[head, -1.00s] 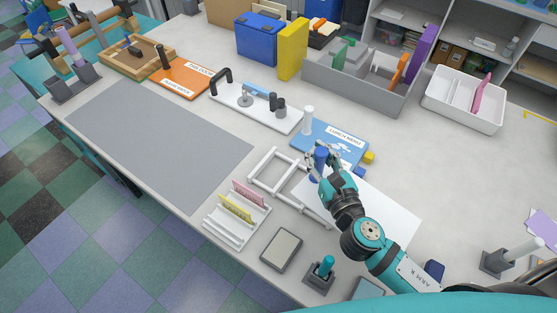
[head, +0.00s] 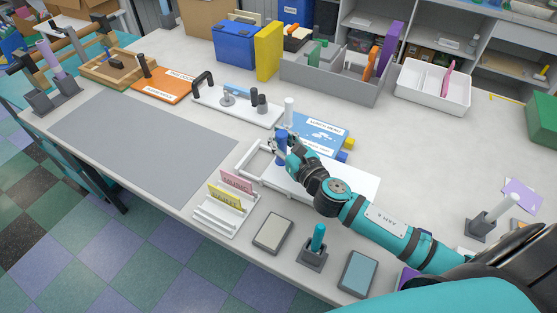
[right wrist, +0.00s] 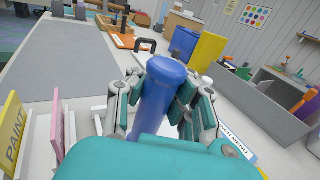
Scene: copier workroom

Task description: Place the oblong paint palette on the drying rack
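My right gripper (head: 284,146) is shut on an upright blue cylindrical handle (head: 281,150); the right wrist view shows its fingers on both sides of the handle (right wrist: 160,92). A flat oblong white panel (head: 345,185), apparently the palette, lies under the right hand and seems to carry this handle; their join is hidden. A white open frame of bars (head: 246,160), apparently the drying rack, shows at the panel's left. The panel covers the frame's right part. I cannot tell whether it touches the bars. My left gripper is not in view.
A slotted white holder (head: 215,223) with pink and yellow cards stands in front. A blue lunch-menu board (head: 325,128) with a white post lies just behind. A grey pad (head: 274,233) and a teal-handled stamp (head: 313,255) stand near the front edge. A grey mat (head: 140,145) lies clear at left.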

